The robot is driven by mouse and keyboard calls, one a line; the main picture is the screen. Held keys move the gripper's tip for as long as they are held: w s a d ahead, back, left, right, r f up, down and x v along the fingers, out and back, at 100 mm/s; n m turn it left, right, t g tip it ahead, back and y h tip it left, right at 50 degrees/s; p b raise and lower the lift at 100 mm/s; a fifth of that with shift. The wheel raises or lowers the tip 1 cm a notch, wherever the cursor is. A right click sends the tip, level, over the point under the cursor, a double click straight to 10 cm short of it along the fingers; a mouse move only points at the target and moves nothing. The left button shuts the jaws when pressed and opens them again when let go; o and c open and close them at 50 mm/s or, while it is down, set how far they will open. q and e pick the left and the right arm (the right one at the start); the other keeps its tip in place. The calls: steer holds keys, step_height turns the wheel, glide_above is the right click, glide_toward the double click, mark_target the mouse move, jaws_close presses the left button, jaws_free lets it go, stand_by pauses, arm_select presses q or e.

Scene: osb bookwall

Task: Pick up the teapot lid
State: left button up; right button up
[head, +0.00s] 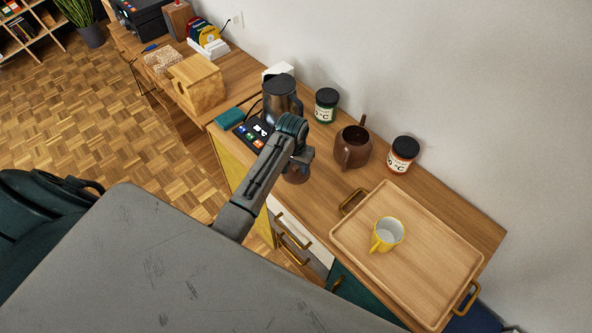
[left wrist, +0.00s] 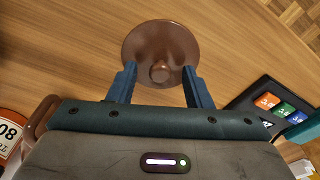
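The brown teapot lid (left wrist: 161,42) is a round disc with a small knob (left wrist: 160,73), lying on the wooden cabinet top. In the head view the lid (head: 296,177) is partly hidden under my left gripper (head: 300,161). In the left wrist view my left gripper (left wrist: 159,75) is open, its two blue fingers apart on either side of the knob and overlapping the lid's near edge. Whether they touch the lid I cannot tell. The brown teapot (head: 354,148) stands uncovered to the right of the lid. My right gripper is not in view.
A wooden tray (head: 345,240) with a yellow mug (head: 387,235) lies on the right. A dark kettle (head: 281,97), a green-labelled jar (head: 326,105) and an orange jar (head: 403,154) stand along the wall. A dark panel with coloured squares (head: 249,134) lies left of the lid.

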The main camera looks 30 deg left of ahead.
arm_select(q)
jaws_close()
steer(key=shift+r, duration=0.1)
